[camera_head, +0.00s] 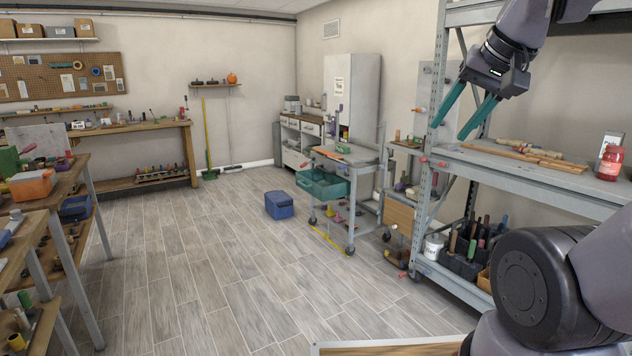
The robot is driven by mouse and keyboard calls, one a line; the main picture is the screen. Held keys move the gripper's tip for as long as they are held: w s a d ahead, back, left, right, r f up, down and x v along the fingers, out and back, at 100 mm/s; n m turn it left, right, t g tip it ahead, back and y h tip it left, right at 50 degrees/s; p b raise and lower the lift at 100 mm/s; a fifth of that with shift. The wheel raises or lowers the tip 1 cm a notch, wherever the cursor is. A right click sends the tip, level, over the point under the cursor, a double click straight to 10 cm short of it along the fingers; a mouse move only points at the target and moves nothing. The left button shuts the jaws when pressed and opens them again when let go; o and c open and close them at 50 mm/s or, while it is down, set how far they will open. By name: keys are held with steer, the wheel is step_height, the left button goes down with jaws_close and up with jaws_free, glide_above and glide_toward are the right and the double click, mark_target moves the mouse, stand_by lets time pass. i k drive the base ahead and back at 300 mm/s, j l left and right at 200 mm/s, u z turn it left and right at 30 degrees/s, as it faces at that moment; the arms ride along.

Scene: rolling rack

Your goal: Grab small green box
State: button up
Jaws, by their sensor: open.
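No small green box is plain to see. A teal-green open bin or drawer (322,186) sticks out from the rolling cart in the middle background. A small green item (9,160), too small to tell what it is, sits at the far left on a workbench. My gripper (447,131) hangs in the upper right with its two teal fingers apart, empty, pointing down and left. In the picture it overlaps the left post of the metal shelf. It is well away from both green things.
The metal shelf (540,173) at right bears wooden strips and a red jar (610,162). The rolling cart (345,153) stands beyond it. A blue box (279,205) lies on the floor. Workbenches line the left. The middle floor (200,260) is clear.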

mark_target(342, 148)
steer(key=i, duration=4.2)
steer(key=i+l+u, duration=0.1)
steer(key=i+u, duration=0.25)
steer(key=i, duration=0.35)
